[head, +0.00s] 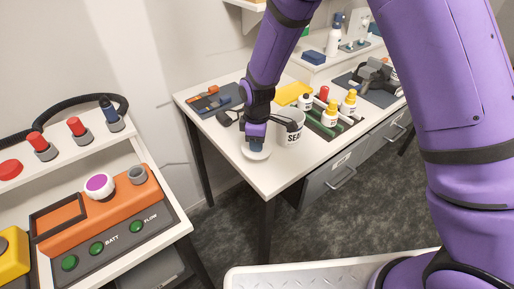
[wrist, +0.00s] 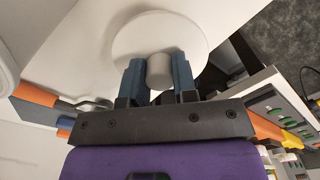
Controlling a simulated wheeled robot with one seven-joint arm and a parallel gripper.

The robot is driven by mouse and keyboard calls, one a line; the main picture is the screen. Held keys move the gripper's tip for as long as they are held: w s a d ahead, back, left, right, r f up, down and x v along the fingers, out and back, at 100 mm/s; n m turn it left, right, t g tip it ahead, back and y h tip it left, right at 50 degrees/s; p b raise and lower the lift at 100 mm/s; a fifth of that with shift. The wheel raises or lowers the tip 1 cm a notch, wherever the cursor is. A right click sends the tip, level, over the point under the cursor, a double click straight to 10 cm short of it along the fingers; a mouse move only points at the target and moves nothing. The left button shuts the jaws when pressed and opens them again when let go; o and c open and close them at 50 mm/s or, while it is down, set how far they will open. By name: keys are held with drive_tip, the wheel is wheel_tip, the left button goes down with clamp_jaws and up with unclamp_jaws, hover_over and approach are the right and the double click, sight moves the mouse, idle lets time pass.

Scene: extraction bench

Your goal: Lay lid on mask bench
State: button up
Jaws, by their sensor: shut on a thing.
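A round white lid (wrist: 125,48) with a grey cylindrical knob (wrist: 160,70) fills the middle of the wrist view. My gripper (wrist: 160,78) is shut on the knob, with one blue finger on each side. In the head view, my gripper (head: 256,146) is over the near left corner of the white bench (head: 270,184), with the lid (head: 256,155) under it. I cannot tell whether the lid touches the bench top. A white tub marked "SEAL" (head: 289,134) stands just right of my gripper.
A dark tool mat (head: 212,101) lies at the bench's far left. A rack (head: 322,124) of several bottles stands right of the tub, near a yellow block (head: 293,93). An orange control unit (head: 104,212) is on a separate stand at left. The bench's front corner is clear.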

drive_tip(key=shift+f, duration=1.4)
drive_tip(key=shift+f, duration=0.15)
drive_tip(key=o, duration=0.9)
